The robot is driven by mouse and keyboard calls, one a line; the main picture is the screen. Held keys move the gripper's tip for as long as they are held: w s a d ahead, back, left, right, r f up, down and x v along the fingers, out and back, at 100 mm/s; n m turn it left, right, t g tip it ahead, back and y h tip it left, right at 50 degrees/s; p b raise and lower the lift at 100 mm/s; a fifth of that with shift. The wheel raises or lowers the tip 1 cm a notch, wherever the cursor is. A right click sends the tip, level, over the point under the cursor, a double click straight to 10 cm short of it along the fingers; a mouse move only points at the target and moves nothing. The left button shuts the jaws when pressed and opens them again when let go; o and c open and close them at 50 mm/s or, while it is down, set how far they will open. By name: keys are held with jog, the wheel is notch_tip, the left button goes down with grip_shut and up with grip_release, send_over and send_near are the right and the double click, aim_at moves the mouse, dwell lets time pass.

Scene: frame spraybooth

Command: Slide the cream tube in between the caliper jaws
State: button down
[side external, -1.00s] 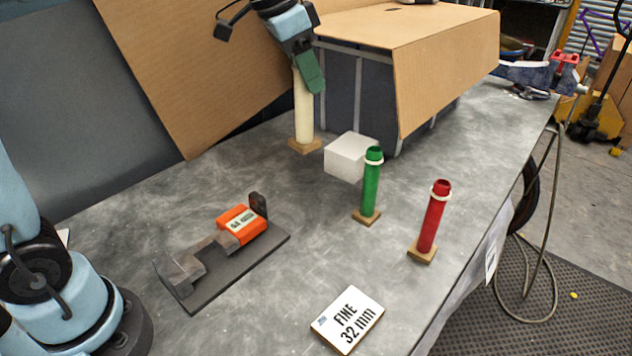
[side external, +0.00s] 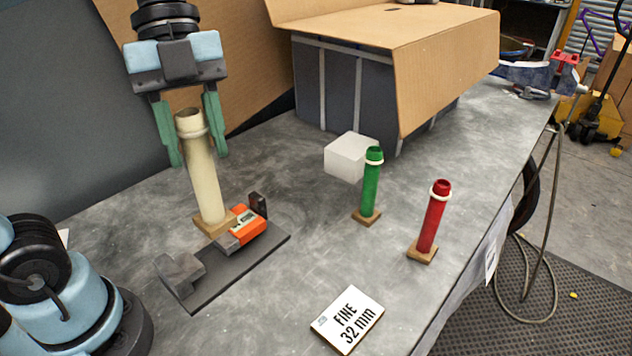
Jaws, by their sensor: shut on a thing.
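The cream tube (side external: 207,180) stands nearly upright, tilted slightly, on its square wooden foot (side external: 212,222). My gripper (side external: 197,158) is shut on the cream tube, with one green finger on each side of its upper part. The caliper lies on a dark plate (side external: 240,262), with a grey jaw (side external: 180,272) at its left and an orange slider (side external: 246,226) towards its right.
A green tube (side external: 370,188) and a red tube (side external: 432,222) stand to the right on wooden feet. A white block (side external: 350,157) sits behind the green tube. A card reading "FINE 32 mm" (side external: 347,319) lies in front. A large cardboard-topped box (side external: 400,40) stands at the back.

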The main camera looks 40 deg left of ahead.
send_over(219, 226)
jog(key=a, duration=0.2)
jog(key=f, duration=0.7)
jog(key=shift+w+d+f, duration=0.25)
jog(key=shift+w+f, duration=0.1)
jog(key=shift+f, duration=0.05)
jog(key=shift+f, duration=3.3)
jog(key=shift+a, duration=3)
jog(key=c, duration=0.5)
grip_release()
